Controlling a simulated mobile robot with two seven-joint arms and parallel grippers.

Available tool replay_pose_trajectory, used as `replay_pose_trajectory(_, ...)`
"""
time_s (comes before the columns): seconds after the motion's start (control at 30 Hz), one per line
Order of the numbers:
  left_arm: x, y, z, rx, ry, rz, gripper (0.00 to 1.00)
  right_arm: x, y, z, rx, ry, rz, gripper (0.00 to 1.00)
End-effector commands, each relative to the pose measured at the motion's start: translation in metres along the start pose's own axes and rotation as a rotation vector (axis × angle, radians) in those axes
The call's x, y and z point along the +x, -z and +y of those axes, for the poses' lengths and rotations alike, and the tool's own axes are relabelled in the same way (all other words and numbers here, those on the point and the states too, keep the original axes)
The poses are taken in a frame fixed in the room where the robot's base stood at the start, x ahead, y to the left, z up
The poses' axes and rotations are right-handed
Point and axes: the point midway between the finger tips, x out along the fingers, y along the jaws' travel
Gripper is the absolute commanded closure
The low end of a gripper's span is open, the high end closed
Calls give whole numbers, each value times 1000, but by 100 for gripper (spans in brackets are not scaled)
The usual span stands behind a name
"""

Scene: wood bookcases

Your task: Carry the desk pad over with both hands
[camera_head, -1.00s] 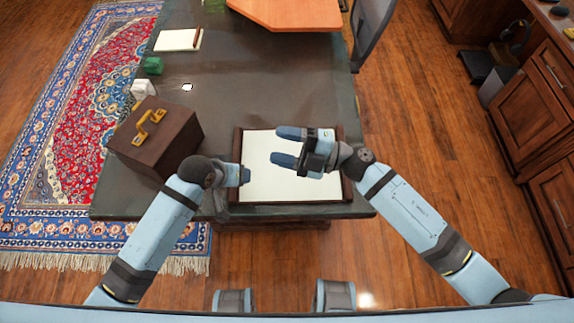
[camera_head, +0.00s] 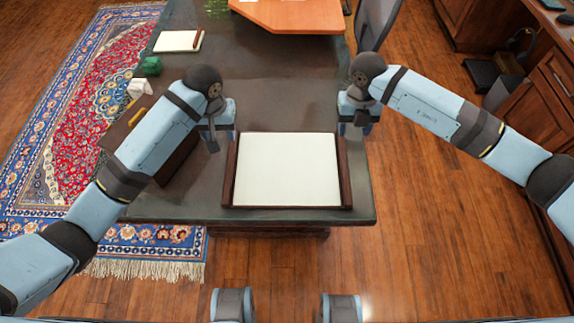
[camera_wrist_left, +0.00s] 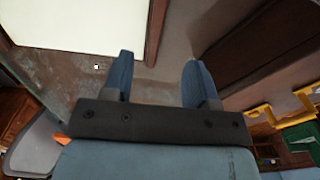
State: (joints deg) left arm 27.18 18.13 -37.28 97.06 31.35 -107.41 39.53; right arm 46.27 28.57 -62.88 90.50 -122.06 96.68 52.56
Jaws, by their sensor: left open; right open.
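The desk pad (camera_head: 287,170), a white sheet with dark wood strips on its left and right sides, lies flat at the near edge of the dark desk (camera_head: 265,88). Its white surface also shows at the top left of the left wrist view (camera_wrist_left: 85,22). My left gripper (camera_head: 214,140) is above the desk just off the pad's far left corner; its two fingers show apart and empty in the left wrist view (camera_wrist_left: 158,75). My right gripper (camera_head: 357,128) is open beyond the pad's far right corner, by the desk's right edge. Neither touches the pad.
A brown box (camera_head: 180,162) with a yellow handle stands left of the pad, partly hidden by my left arm. A green object (camera_head: 151,66), a white object (camera_head: 139,88) and another pad (camera_head: 178,41) lie farther back. An orange-topped surface (camera_head: 290,14) is at the far end.

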Motion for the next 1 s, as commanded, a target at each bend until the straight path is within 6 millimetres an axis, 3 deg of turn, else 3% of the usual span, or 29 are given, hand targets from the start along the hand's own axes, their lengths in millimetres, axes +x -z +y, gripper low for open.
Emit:
replay_pose_trajectory(0.23, 23, -1, 0, -1, 1, -3, 47, 22, 1, 1, -2, -3, 3, 47)
replay_pose_trajectory(0.7, 111, 0, 0, 0, 1, -2, 47, 111, 1, 2, -2, -3, 4, 47)
replay_pose_trajectory(1.0, 137, 0, 0, 0, -1, 0, 47, 136, 0, 2, -2, -4, 1, 47)
